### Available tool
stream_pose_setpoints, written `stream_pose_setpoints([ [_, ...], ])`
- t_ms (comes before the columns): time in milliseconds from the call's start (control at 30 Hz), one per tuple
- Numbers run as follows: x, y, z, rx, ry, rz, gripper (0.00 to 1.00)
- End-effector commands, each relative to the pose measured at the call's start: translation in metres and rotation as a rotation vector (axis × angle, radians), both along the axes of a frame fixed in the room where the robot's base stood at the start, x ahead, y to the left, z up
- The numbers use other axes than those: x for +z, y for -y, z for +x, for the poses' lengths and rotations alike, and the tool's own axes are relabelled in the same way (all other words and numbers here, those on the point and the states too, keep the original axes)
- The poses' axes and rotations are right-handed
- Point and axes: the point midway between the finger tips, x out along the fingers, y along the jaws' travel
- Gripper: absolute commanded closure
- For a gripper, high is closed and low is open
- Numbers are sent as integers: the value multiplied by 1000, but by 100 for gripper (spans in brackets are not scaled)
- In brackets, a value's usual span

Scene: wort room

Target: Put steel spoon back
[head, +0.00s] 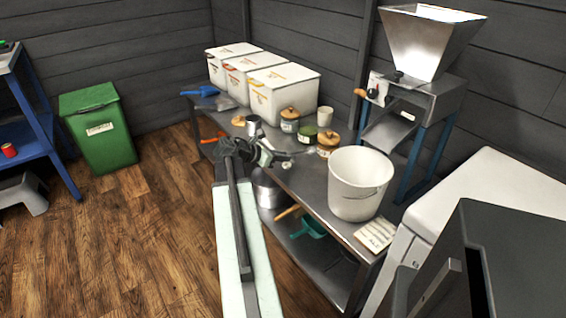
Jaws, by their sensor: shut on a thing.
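My arm reaches up from the bottom middle to the steel table (315,200). My gripper (266,155) is over the table's front edge, shut on what looks like the steel spoon (290,153). The thin grey spoon points right from the jaws, toward the jars. Its held end is hidden by the jaws. A small steel cup (253,124) stands just behind my gripper. I cannot tell whether the spoon touches the tabletop.
Lidded jars (289,121) and a white mug (325,116) stand behind. A white bucket (357,183) and a note card (376,236) are to the right. White bins (283,97) and a blue scoop (200,91) are at the back. A steel pot (268,192) is below.

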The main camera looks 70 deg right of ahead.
Motion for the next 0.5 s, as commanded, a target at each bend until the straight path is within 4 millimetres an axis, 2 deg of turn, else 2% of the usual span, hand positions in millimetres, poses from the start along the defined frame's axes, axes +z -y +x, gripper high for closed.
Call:
stream_pose_setpoints([
  [33,-15,0,0,0,0,0,100],
  [267,-10,0,1,0,0,0,100],
  [500,-18,0,1,1,0,0,100],
])
